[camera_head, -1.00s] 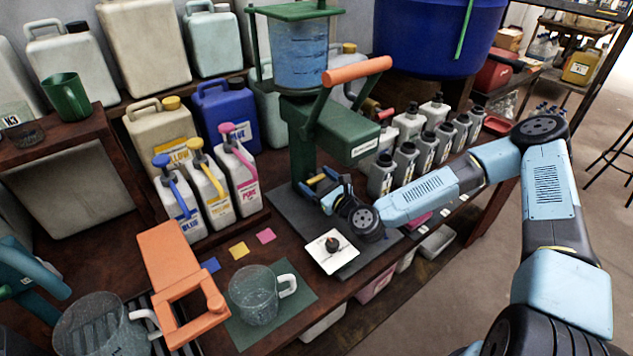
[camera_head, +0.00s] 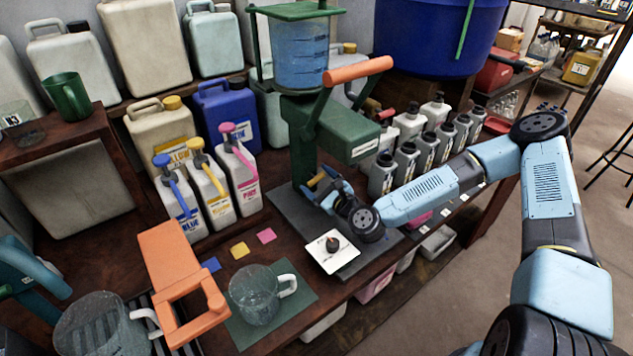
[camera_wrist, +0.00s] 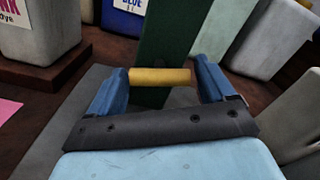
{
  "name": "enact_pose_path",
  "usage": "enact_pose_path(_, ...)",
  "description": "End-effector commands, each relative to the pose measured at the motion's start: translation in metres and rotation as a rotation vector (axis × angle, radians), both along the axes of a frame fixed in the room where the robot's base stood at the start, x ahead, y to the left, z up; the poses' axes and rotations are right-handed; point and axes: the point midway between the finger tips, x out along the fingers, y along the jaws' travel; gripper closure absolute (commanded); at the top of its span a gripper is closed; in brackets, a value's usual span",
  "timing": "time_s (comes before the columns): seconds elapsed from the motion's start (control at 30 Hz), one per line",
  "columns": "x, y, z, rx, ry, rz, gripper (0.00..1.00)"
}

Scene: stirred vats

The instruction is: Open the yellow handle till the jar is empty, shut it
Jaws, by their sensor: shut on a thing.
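The jar (camera_head: 300,55) is a clear container with marks on its wall, held at the top of a green stand. It looks blue inside; I cannot tell the exact level. The yellow handle (camera_wrist: 160,77) is a short bar in front of the stand's green post in the wrist view. My gripper (camera_wrist: 162,80) has one blue finger at each end of this bar and is shut on it. In the head view my gripper (camera_head: 326,187) is low at the stand's post and hides most of the handle.
An orange lever (camera_head: 357,70) sticks out above the green housing (camera_head: 335,128). A white plate with a black knob (camera_head: 332,252) lies in front of my gripper. A clear mug (camera_head: 256,294) stands on a green mat. Several grey bottles (camera_head: 410,160) stand to the right.

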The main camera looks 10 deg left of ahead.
Motion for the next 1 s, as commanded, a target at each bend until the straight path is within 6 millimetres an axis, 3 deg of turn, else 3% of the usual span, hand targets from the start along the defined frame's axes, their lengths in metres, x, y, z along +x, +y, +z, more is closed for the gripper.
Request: enact_pose_path(1.0, 0.0011, -0.0021, -0.0011, -0.586, -0.679, -0.001, 0.48)
